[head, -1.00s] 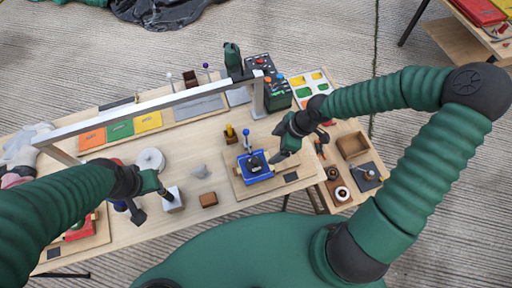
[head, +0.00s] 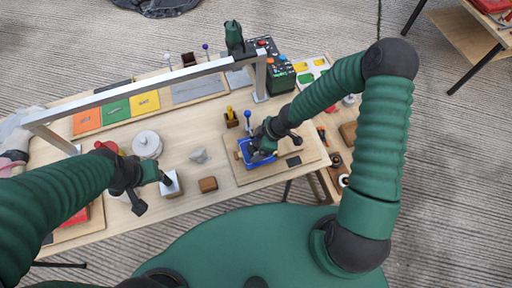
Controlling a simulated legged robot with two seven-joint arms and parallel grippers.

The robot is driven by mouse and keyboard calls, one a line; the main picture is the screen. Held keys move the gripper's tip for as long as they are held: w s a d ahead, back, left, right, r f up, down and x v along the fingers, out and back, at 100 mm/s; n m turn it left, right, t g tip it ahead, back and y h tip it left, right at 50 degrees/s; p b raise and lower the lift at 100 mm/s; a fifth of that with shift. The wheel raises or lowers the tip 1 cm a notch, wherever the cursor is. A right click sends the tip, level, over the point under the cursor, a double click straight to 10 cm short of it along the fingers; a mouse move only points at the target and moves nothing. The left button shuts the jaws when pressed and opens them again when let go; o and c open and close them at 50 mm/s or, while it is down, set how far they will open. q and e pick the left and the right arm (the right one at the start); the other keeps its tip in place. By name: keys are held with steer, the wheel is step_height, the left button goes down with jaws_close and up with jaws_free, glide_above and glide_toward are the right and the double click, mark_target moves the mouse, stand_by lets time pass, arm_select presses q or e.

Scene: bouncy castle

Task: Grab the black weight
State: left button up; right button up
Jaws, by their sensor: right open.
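The blue tray (head: 268,160) sits on a wooden board at the right part of the table. My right gripper (head: 258,156) is open and directly over the tray, pointing down into it. The black weight is largely hidden behind this gripper, and I cannot pick it out from the dark fingers. I cannot tell whether the gripper touches it. My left gripper (head: 160,179) is over the left part of the table, near a white-and-grey block (head: 172,187); its fingers are too small to read.
A grey metal bar frame (head: 140,92) spans the table behind both grippers. A blue-topped stick (head: 248,118) and a small holder with a yellow item (head: 231,118) stand just behind the tray.

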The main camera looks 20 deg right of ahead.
steer(key=shift+d, duration=0.3)
steer(key=c, duration=1.2)
steer(key=shift+a, duration=0.15)
jaws_close()
steer(key=shift+r, duration=0.1)
